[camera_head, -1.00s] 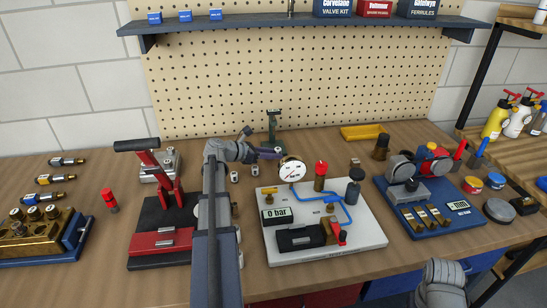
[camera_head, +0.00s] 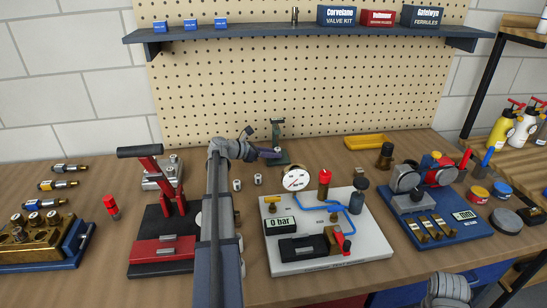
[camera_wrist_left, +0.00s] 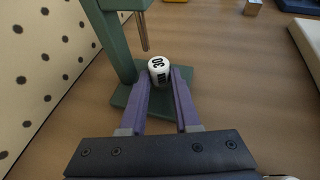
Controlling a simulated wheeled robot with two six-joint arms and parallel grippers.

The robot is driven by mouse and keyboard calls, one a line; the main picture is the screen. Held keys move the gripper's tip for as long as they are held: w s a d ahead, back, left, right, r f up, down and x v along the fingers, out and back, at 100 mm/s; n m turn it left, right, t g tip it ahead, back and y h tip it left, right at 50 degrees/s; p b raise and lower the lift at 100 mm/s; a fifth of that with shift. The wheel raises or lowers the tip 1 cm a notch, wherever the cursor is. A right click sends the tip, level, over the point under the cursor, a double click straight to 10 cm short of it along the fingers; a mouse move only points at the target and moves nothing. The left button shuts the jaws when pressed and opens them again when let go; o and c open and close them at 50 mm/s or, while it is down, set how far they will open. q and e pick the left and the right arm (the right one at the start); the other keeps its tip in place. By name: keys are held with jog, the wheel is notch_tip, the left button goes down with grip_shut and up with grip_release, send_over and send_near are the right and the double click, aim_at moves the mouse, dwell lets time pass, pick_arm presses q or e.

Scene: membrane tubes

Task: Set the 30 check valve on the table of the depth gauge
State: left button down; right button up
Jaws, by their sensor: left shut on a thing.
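The 30 check valve (camera_wrist_left: 159,72) is a small white cylinder with dark lettering, seen in the left wrist view between the purple fingers of my left gripper (camera_wrist_left: 163,80). The gripper is shut on it. The depth gauge (camera_head: 277,128) is a green stand at the back of the bench; its column (camera_wrist_left: 118,45) and base plate (camera_wrist_left: 120,97) show in the left wrist view. The valve is over the plate, near the metal probe (camera_wrist_left: 143,32); whether it touches the plate I cannot tell. In the head view my left gripper (camera_head: 268,154) is at the stand and the valve is not discernible.
A white pressure board (camera_head: 375,245) lies in front, a red lever press (camera_head: 160,185) to the left. A pegboard wall (camera_head: 210,95) rises close behind the gauge. A yellow tray (camera_head: 367,141) is further right.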

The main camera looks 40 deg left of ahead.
pick_arm(q)
jog(key=shift+w+a, duration=0.35)
jog(key=shift+a, duration=0.1)
jog(key=c, duration=0.6)
grip_release()
jog(key=shift+c, duration=0.2)
jog(key=shift+o, duration=0.4)
jog(key=shift+a, duration=0.1)
jog(key=p+v, duration=0.2)
jog(key=v, duration=0.4)
jog(key=shift+s+r+p, duration=0.2)
jog(key=shift+s+p, duration=0.05)
jog(key=shift+p, duration=0.15)
jog(key=shift+s+a+r, duration=0.15)
jog(key=shift+s, duration=0.4)
